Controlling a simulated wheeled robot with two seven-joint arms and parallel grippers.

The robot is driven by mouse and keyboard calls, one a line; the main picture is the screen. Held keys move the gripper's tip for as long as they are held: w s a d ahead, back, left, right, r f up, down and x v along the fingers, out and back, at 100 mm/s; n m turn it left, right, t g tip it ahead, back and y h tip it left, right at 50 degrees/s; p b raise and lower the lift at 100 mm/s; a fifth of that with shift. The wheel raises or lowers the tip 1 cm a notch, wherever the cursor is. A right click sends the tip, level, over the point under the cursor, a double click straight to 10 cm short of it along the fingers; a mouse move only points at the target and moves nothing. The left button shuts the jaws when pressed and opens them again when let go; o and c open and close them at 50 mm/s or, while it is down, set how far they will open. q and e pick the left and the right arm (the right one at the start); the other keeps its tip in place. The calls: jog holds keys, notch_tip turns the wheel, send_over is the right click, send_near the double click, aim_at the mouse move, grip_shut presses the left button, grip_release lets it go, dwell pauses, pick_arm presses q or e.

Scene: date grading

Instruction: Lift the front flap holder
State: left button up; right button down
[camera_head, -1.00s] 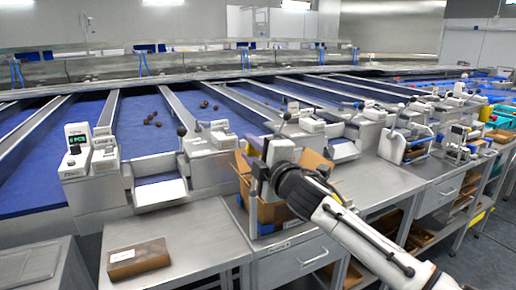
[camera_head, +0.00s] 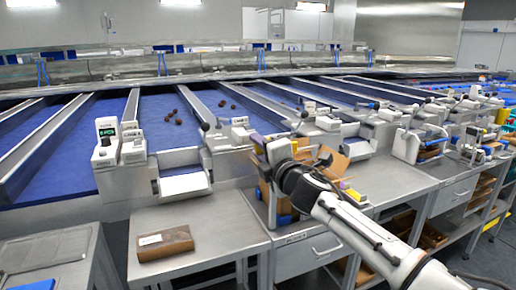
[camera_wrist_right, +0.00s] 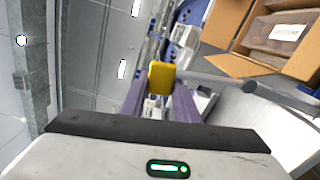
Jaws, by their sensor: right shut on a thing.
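My right gripper (camera_head: 262,150) is above the packing stand at the middle of the head view. In the right wrist view its purple fingers (camera_wrist_right: 158,98) are shut on a yellow-tipped piece (camera_wrist_right: 161,76), which I take to be the front flap holder. The yellow tip also shows small at the gripper in the head view (camera_head: 257,138). An open cardboard box (camera_head: 326,160) is just right of and behind the gripper, partly hidden by my right arm. Its raised flaps also show in the wrist view (camera_wrist_right: 238,66). My left gripper is not in view.
A brown tray (camera_head: 165,243) with a pale label lies on the steel table (camera_head: 215,222) to the left. Blue sorting lanes (camera_head: 165,125) with a few dates run behind. Other packing stations line the right. The table around the tray is clear.

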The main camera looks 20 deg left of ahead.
jog(key=c, duration=1.4)
grip_release()
jog(key=shift+s+a, duration=0.1)
jog(key=shift+a, duration=0.1)
jog(key=shift+o, duration=0.2)
jog(key=shift+d, duration=0.15)
jog(key=v, duration=1)
